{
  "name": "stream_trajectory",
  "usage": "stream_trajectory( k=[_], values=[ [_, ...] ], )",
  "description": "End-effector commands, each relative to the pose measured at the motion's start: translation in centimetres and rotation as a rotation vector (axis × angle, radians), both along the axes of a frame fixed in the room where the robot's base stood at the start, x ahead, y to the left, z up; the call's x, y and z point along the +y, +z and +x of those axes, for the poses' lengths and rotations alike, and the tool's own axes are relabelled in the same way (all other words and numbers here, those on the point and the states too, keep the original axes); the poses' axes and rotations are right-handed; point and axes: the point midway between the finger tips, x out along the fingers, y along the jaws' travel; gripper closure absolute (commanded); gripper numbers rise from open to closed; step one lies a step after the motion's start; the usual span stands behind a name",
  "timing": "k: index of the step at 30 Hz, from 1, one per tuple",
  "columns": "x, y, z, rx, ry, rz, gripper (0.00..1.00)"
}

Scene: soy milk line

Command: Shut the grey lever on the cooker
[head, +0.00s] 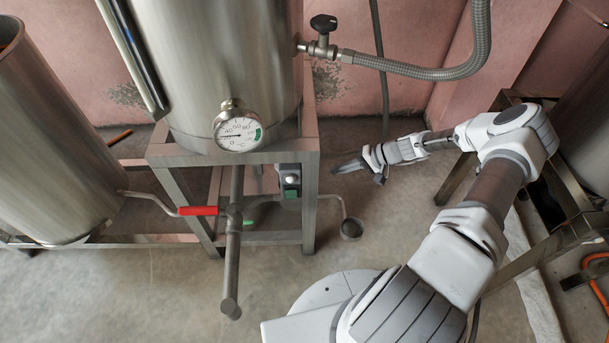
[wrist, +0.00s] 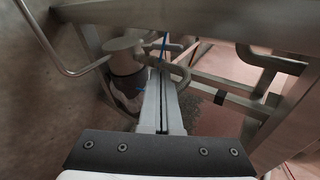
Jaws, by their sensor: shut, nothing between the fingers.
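The cooker (head: 215,70) is a steel vessel with a round dial gauge, standing on a steel frame (head: 310,200). A grey pipe (head: 231,270) comes down in front of it, with a red lever (head: 197,211) pointing left and a green handle partly hidden behind. I cannot clearly single out a grey lever in the head view. In the wrist view a grey bent handle-like piece (wrist: 178,76) lies close to my fingertips; I cannot tell whether they touch. My gripper (head: 338,169), also in the wrist view (wrist: 158,72), is shut and empty, right of the frame, pointing left.
A switch box (head: 291,181) is on the frame's right side. A bent pipe with a small cup (head: 351,229) sticks out below my gripper. A valve with a black knob (head: 323,23) and grey hose (head: 420,72) is above.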

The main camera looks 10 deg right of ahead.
Motion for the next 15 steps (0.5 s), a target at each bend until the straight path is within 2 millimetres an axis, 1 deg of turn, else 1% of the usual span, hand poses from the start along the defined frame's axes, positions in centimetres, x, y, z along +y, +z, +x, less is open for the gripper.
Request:
stream_trajectory(
  k=[2,5,11,15],
  values=[
    [0.1,0.3,0.2,-0.041,0.027,-0.032,1.00],
    [0.6,-0.1,0.5,-0.054,0.036,-0.041,1.00],
    [3.0,-2.4,1.4,-0.052,0.037,-0.039,1.00],
    [5.3,-4.4,2.3,-0.051,0.037,-0.038,1.00]
  ],
)
